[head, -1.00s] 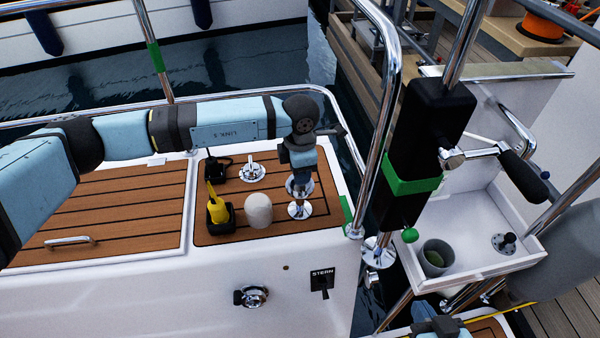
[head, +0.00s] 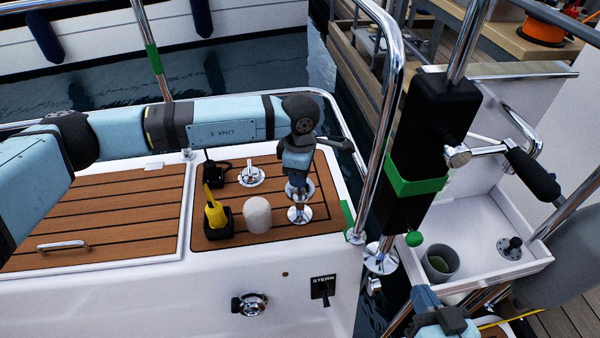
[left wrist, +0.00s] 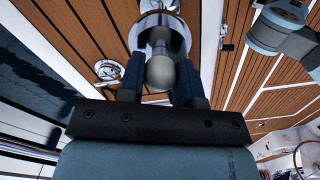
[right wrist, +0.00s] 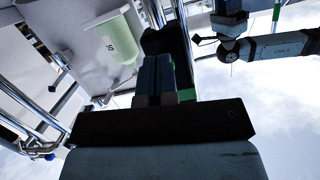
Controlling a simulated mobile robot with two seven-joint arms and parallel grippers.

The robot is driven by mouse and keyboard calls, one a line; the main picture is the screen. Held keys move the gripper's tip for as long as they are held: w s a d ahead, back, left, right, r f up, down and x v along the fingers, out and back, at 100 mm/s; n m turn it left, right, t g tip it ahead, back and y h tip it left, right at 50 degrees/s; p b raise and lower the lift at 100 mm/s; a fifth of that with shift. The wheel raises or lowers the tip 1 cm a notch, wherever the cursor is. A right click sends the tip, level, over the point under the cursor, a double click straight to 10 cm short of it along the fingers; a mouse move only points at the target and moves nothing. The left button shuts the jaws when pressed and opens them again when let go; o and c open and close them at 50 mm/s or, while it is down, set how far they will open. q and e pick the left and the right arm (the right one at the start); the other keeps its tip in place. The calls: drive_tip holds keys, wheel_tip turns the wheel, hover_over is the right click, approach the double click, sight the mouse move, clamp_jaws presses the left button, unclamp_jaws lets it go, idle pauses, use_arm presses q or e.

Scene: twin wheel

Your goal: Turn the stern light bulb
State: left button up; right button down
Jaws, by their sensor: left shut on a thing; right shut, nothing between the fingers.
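The stern light's bulb (left wrist: 160,73) is pale and rounded, seated in a shiny round metal fixture (left wrist: 150,28). In the head view the fixture's base (head: 299,214) stands on the teak panel. My left gripper (head: 298,190) points down over it, its fingers on both sides of the bulb and shut on it; the fingers hide part of it in the head view. A white dome (head: 257,216) stands on the teak beside the fixture. The STERN switch (head: 322,288) is on the white wall below. My right gripper (right wrist: 166,80) is shut and empty; part of it shows at the head view's bottom edge.
A yellow-handled item in a black holder (head: 216,216) and a metal deck fitting (head: 251,176) stand left of the light. A steel rail (head: 378,150) and a black winch post (head: 420,150) rise to the right. A grey cup (head: 440,262) sits in the white tray.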

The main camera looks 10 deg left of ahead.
drive_tip(key=shift+s+f, duration=0.1)
use_arm(q)
drive_tip(key=o, duration=0.9)
drive_tip(key=shift+r, duration=0.25)
wheel_tip(320, 180, up, 13)
drive_tip(key=p, duration=0.2)
drive_tip(key=shift+r, duration=0.2)
use_arm(e)
drive_tip(key=f, duration=0.1)
drive_tip(key=s+d+f+g+h, duration=0.1)
drive_tip(key=f, duration=0.1)
drive_tip(key=s+d+f+g, duration=0.1)
drive_tip(key=shift+d+f+h, duration=0.1)
drive_tip(key=shift+f+h, duration=0.15)
drive_tip(key=shift+h, duration=0.05)
drive_tip(key=shift+d+r, duration=0.1)
